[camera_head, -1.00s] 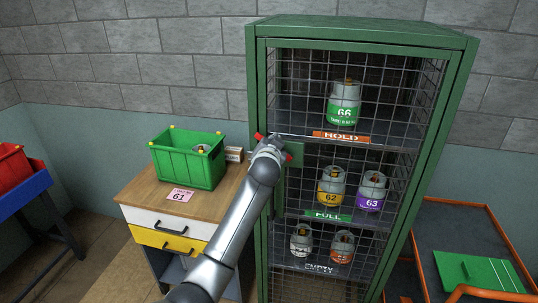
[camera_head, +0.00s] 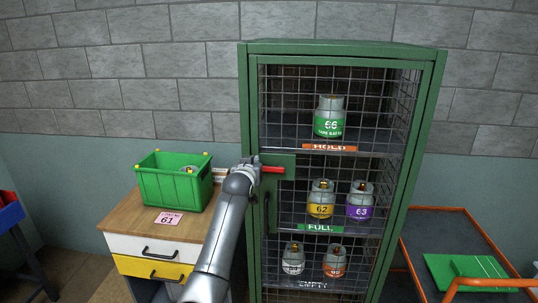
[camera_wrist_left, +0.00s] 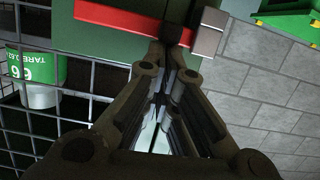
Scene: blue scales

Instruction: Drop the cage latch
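The tall green cage (camera_head: 343,48) has mesh sides and a green latch plate (camera_head: 286,160) on its left front edge. A red latch bar (camera_head: 272,169) lies about level across this plate. My left gripper (camera_head: 254,166) is at the bar's left end and hides part of it. In the left wrist view, the red bar (camera_wrist_left: 130,22) runs to a silver block (camera_wrist_left: 208,32). The left fingers (camera_wrist_left: 170,62) are close together beside the bar, with nothing seen held between them. Whether they touch the bar is unclear. My right gripper is out of view.
Gas cylinders stand on the cage's shelves, such as the green-labelled 66 (camera_head: 330,118). Left of the cage, a wooden-topped cabinet (camera_head: 130,212) bears a green crate (camera_head: 172,188). An orange-railed cart (camera_head: 440,225) stands right of the cage.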

